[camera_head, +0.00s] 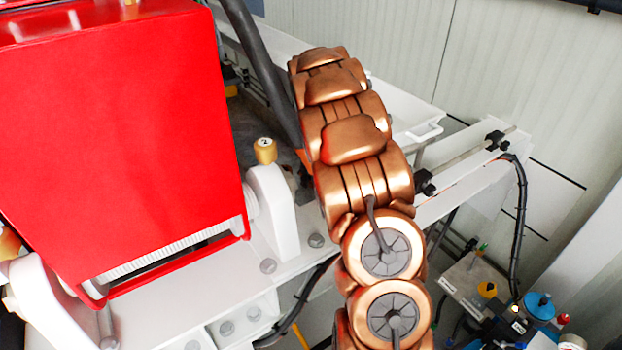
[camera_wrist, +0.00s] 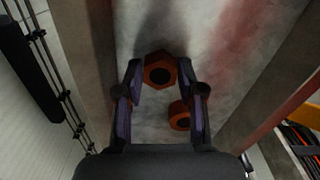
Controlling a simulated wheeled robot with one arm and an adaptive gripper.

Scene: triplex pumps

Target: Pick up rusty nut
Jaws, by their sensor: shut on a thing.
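In the wrist view, a rust-orange hex nut (camera_wrist: 160,70) with a dark hole sits between the tips of my gripper (camera_wrist: 161,78). The gripper is shut on this nut, one finger on each side. A second rust-orange nut (camera_wrist: 179,116) lies on the grey surface between the fingers, closer to the palm and partly hidden by the right finger. Whether the held nut touches the surface I cannot tell. In the head view, my copper-coloured arm reaches away over the white frame; the gripper and both nuts are hidden there.
The grey, stained surface (camera_wrist: 225,40) lies between raised side walls in the wrist view. In the head view, a large red housing (camera_head: 110,130) stands left of my arm. A white frame beam (camera_head: 470,185) with black cable is on the right.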

